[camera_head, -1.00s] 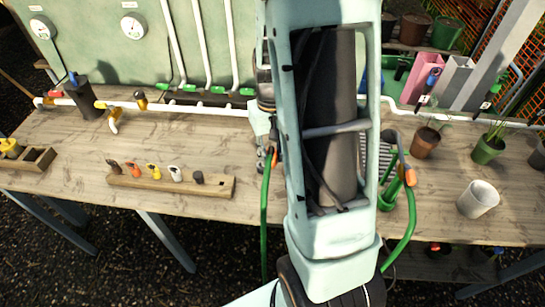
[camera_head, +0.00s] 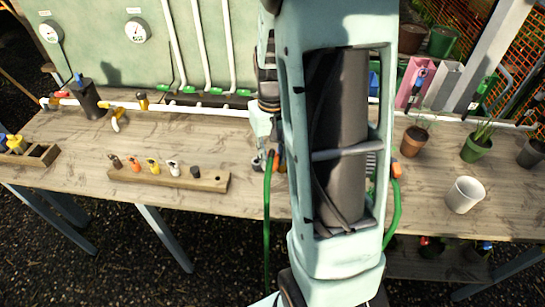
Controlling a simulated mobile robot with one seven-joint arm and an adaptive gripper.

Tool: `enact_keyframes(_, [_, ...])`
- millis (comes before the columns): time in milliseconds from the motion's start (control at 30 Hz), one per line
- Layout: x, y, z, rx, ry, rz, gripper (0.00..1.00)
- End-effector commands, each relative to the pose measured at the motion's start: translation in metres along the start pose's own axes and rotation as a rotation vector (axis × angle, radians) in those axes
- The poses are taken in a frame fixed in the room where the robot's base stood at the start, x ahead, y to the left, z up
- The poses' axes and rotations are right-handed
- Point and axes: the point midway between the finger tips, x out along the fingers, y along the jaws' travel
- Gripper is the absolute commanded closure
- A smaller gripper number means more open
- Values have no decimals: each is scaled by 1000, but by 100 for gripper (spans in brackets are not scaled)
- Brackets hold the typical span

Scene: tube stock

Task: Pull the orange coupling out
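An orange coupling piece (camera_head: 135,164) stands in a low wooden rack (camera_head: 205,182) on the bench, between a brown piece and a yellow one. Orange fittings also show on green hose at the left of my arm (camera_head: 276,160) and at its right (camera_head: 396,171); I cannot tell which of these orange pieces the task means. My large pale arm link fills the middle of the view. A small grey part that looks like my gripper (camera_head: 258,162) shows at the link's left edge, well right of the rack. Most of it is hidden, so its fingers cannot be read.
A wooden bench (camera_head: 75,150) spans the view. White pipe (camera_head: 190,110) with a yellow valve (camera_head: 117,112) runs along its back. A white cup (camera_head: 464,195) and plant pots (camera_head: 476,147) stand at the right. Bare bench lies around the rack.

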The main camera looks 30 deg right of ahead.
Motion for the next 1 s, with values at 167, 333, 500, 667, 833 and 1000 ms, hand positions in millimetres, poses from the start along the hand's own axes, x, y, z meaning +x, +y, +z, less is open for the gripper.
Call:
enact_keyframes(167, [-1,0,0,0,1,0,100])
enact_keyframes(333, [-9,0,-1,0,3,0,100])
enact_keyframes(500, [-18,0,-1,0,2,0,100])
enact_keyframes(667, [-26,0,-1,0,3,0,100])
enact_keyframes(833, [-34,0,0,0,1,0,100])
enact_keyframes(1000, [-43,0,0,0,2,0,100])
